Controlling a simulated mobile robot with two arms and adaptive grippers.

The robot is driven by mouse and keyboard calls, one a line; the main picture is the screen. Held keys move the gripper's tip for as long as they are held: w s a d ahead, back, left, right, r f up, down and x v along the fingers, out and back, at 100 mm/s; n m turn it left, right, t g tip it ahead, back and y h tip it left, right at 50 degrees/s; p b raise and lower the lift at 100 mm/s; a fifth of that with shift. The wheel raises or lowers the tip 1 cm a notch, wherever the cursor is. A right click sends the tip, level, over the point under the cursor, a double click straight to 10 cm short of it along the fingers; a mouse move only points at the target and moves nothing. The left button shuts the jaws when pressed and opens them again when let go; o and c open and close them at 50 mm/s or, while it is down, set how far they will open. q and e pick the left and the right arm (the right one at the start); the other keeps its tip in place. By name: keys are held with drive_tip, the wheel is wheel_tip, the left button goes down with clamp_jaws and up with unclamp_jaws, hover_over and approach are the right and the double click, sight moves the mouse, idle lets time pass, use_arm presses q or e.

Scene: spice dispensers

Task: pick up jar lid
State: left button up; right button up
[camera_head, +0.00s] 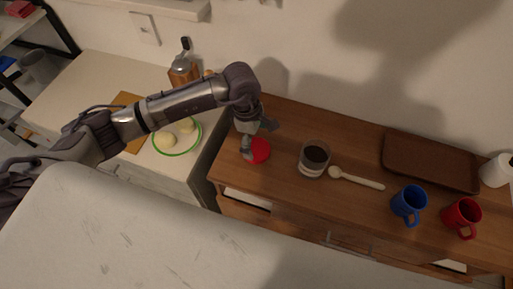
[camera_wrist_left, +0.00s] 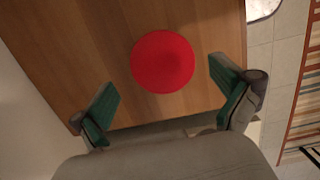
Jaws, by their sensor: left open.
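The red jar lid (camera_head: 260,152) lies flat on the left end of the wooden cabinet top, near its front edge. It also shows in the left wrist view (camera_wrist_left: 162,62) as a full red disc. My left gripper (camera_head: 258,139) is just above the lid and hides part of it in the head view. In the left wrist view my left gripper (camera_wrist_left: 166,100) is open and empty, its green-padded fingers wide apart, with the lid beyond and between them. A glass jar with dark contents (camera_head: 314,157) stands open to the right of the lid. My right gripper is not in view.
A white spoon (camera_head: 356,179), a brown tray (camera_head: 431,163), a blue mug (camera_head: 408,203) and a red mug (camera_head: 461,216) stand or lie further right. On the left counter are a green-rimmed plate (camera_head: 178,152) with food and a grinder-like container (camera_head: 183,70).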

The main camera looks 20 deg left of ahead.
sight(257, 148)
use_arm(q)
drive_tip(key=f+p, duration=0.1)
drive_tip(key=f, duration=0.2)
drive_tip(key=shift+s+d+f+p, duration=0.15)
drive_tip(key=shift+d+f+p, duration=0.05)
drive_tip(key=shift+f+p, duration=0.2)
drive_tip(key=shift+f, duration=0.4)
drive_tip(key=c, duration=0.8)
drive_tip(key=shift+o, duration=0.2)
